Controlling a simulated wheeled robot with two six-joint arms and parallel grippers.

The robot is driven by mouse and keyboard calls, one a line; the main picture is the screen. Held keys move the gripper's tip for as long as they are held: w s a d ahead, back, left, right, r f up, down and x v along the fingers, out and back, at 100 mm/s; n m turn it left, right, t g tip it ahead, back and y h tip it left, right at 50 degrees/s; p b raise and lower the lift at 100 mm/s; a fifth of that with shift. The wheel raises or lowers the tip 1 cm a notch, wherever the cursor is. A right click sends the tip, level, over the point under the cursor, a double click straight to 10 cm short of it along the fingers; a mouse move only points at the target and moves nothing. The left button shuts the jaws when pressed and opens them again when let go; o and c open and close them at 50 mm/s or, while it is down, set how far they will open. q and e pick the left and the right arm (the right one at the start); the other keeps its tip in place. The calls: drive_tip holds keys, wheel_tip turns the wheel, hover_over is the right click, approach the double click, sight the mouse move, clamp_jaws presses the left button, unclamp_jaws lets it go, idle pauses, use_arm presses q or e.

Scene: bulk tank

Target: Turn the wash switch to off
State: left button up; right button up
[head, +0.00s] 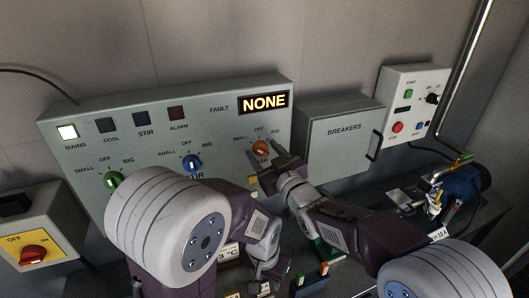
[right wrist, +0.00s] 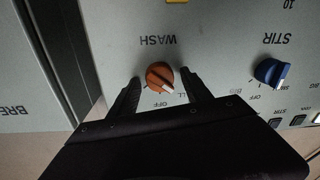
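The orange wash switch (head: 261,148) is a round knob on the right of the grey control panel, between the SMALL and BIG marks with OFF above. In the right wrist view the switch (right wrist: 160,76) appears upside down; its white pointer tip is turned between the OFF and SMALL marks. My right gripper (head: 267,166) is open, its fingers on either side of the switch; the right wrist view shows gaps between the fingers (right wrist: 161,91) and the knob. My left gripper (head: 267,274) is low in front of the panel, away from the switch; its finger opening is unclear.
A blue STIR knob (head: 192,163) and a green knob (head: 113,181) sit left along the panel (head: 215,110). The fault display (head: 264,102) reads NONE. A breaker box (head: 335,140) is right of the panel.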

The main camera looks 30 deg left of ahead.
clamp_jaws()
drive_tip(key=m+b, duration=0.2)
drive_tip(key=m, duration=0.1)
drive_tip(key=shift+f, duration=0.2)
drive_tip(key=m+b, duration=0.1)
drive_tip(key=m, duration=0.2)
drive_tip(key=shift+m, duration=0.3)
drive_tip(key=shift+m+t+b, duration=0.4)
drive_tip(key=shift+m+b, duration=0.35)
drive_tip(key=shift+m, duration=0.85)
drive_tip(key=shift+o, duration=1.2)
unclamp_jaws()
drive_tip(key=shift+r, duration=0.1)
